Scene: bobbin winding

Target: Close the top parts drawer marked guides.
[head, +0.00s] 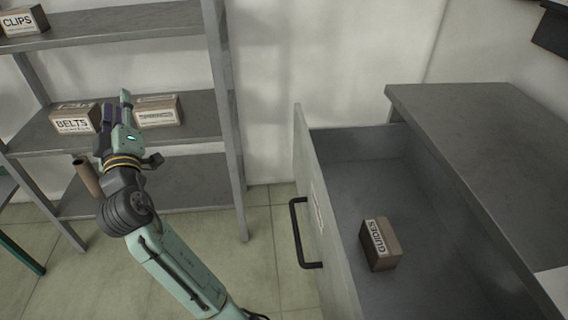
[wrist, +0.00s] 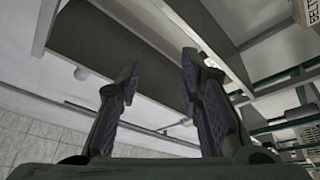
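The parts drawer (head: 310,160) stands pulled well out of the grey cabinet (head: 470,125) at the right of the head view. Its front faces left and carries a black bar handle (head: 300,235) and a pale label too oblique to read. A small brown box marked GUIDES (head: 382,245) lies inside on the drawer floor. My gripper (head: 116,103) is raised at the left, in front of the shelf rack and well apart from the handle. In the wrist view its two fingers (wrist: 160,70) are spread with nothing between them. The drawer cannot be made out there.
A grey shelf rack (head: 190,108) at the left holds a BELTS box (head: 75,118), a CLIPS box (head: 22,21) and another labelled box (head: 157,111). A brown tube (head: 87,178) shows beside my wrist. Tiled floor (head: 265,245) lies clear between rack and drawer.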

